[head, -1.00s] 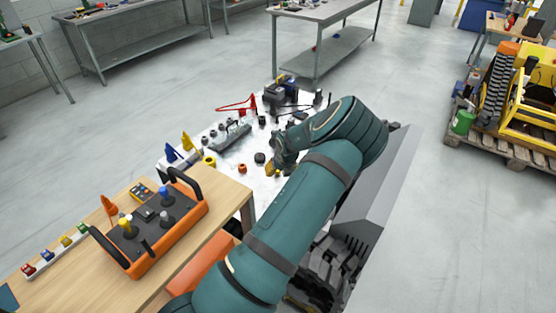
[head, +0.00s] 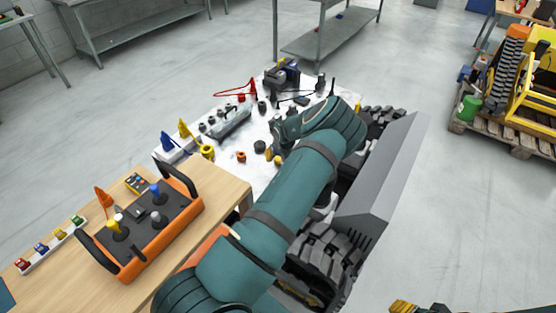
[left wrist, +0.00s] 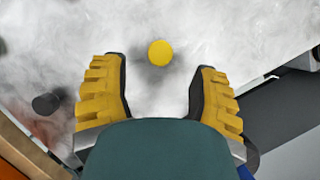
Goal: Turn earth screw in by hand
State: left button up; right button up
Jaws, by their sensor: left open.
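A round yellow knob-like piece (left wrist: 160,52) stands on the white worktop, between and just beyond the fingertips of my left gripper (left wrist: 160,78) in the left wrist view. The fingers are wide apart and nothing is between them. I cannot tell for certain which piece is the earth screw. Only a yellow tip of my right gripper (head: 404,307) shows at the bottom edge; its jaws are cut off.
The white worktop (head: 228,172) holds a black round piece (head: 260,147), an orange piece (head: 241,157), a yellow ring-like piece (head: 207,152) and red leads (head: 238,92). A wooden table (head: 75,270) with an orange control box (head: 140,240) stands left. A tracked carrier (head: 385,180) is right.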

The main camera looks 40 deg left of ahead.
aim_at(278, 159)
pick_arm(q)
jog(key=shift+x, duration=2.25)
grip_shut()
